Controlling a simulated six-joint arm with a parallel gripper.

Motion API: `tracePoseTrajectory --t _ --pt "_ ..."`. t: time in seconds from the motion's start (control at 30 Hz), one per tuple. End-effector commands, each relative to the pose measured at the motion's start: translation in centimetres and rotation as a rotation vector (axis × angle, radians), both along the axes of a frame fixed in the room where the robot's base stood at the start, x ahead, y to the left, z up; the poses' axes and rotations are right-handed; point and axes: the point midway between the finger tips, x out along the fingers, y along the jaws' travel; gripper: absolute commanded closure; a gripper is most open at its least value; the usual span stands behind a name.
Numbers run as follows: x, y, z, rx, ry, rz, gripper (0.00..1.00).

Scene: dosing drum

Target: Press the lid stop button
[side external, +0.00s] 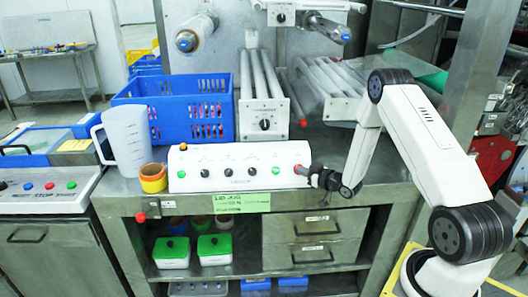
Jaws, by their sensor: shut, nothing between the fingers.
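A white control box (240,160) sits on the front of the steel bench. A row of dark knobs, a green button (181,174) at its left, and another green button (276,170) are on its front face. A red button (297,168) is at its right end. Another red button (140,217) sits on the bench's front edge at the left. I cannot read which one is the lid stop. My gripper (308,172) is shut and empty, its tip at the red button on the box's right end. I cannot tell whether they touch.
A green label (241,203) hangs below the box. An orange-yellow cup (153,178), a clear jug (124,145) and a blue crate (184,94) stand left and behind. Grey roller units (264,110) lie behind. Lidded tubs (215,249) are on the shelf below.

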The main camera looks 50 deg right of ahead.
Motion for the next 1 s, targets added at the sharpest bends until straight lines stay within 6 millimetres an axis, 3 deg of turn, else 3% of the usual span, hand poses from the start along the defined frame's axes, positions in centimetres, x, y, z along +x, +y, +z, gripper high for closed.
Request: tracePoseTrajectory --t 1.0 --pt "-1.0 1.0 1.0 0.0 0.0 0.0 1.0"
